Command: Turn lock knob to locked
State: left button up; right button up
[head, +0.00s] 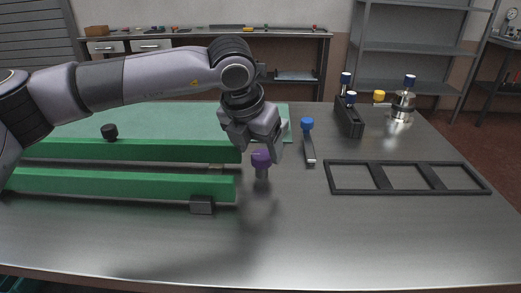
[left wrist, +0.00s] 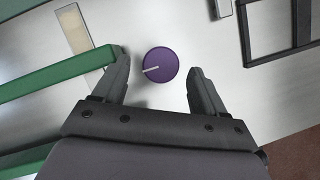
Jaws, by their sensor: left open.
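The purple lock knob (head: 261,159) stands on a short grey post on the metal table, just right of the ends of the green rails. In the left wrist view the purple knob (left wrist: 161,64) shows from above, round, with a white line pointing from its middle to the left and slightly down. My left gripper (head: 262,143) is just above the knob, pointing down. In the left wrist view its open fingers (left wrist: 158,78) lie on either side of the knob, with a gap on both sides. Nothing is held. My right gripper is not in view.
Two green rails (head: 120,184) lie left of the knob. A blue-topped lever (head: 308,140) stands close behind right. A black three-part frame (head: 405,163) lies to the right. A dark block with blue knobs (head: 349,118) and a metal fitting (head: 402,106) stand farther back. The table front is clear.

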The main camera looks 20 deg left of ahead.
pick_arm(q)
jog(key=shift+x, duration=0.95)
jog(key=c, duration=1.1)
jog(key=shift+o, duration=0.2)
